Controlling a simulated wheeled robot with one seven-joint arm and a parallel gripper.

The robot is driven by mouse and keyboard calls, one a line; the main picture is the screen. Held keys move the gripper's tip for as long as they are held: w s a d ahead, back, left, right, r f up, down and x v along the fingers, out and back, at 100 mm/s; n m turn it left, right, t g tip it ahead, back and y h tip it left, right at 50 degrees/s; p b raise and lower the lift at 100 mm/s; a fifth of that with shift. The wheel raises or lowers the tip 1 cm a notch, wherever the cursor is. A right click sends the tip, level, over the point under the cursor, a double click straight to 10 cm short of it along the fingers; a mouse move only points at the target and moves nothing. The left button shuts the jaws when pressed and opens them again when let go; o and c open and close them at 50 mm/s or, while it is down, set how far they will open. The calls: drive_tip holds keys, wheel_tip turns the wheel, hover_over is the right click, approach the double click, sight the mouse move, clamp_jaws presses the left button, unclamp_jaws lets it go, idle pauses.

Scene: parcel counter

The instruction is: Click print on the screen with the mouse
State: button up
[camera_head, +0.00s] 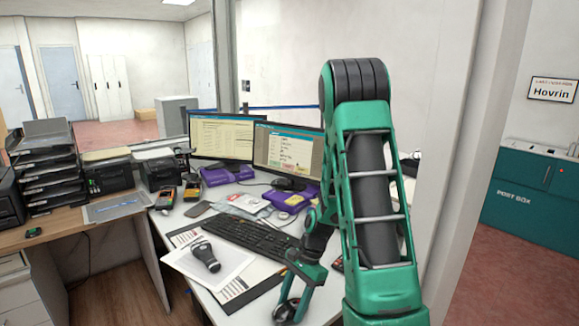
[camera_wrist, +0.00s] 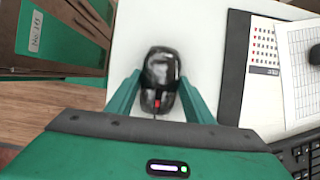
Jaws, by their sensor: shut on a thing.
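The black mouse (camera_wrist: 160,80) sits on the white desk top between my gripper's two green fingers in the wrist view. My gripper (camera_wrist: 155,95) is shut on its sides, and a small red light shows on the mouse. In the head view my gripper (camera_head: 289,310) is low over the desk's front right part, where the mouse is hard to make out. The right monitor (camera_head: 287,148) shows a window with a pale panel and coloured buttons along its bottom. The left monitor (camera_head: 222,137) shows a pale page. Text and pointer are too small to read.
A black keyboard (camera_head: 248,236) and a desk pad (camera_wrist: 236,60) lie beside the mouse. A black handheld device (camera_head: 206,256) rests on white paper. Purple boxes (camera_head: 290,199) stand below the monitors. The desk edge is close to the mouse; bare desk surrounds it.

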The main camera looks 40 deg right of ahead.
drive_tip(key=shift+s+a, duration=0.65)
drive_tip(key=shift+a, duration=0.05)
drive_tip(key=o, duration=1.1)
drive_tip(key=shift+o, duration=0.2)
drive_tip(key=shift+r, duration=0.1)
drive_tip(key=v, duration=1)
drive_tip(key=shift+r, duration=0.25)
drive_tip(key=shift+d, duration=0.1)
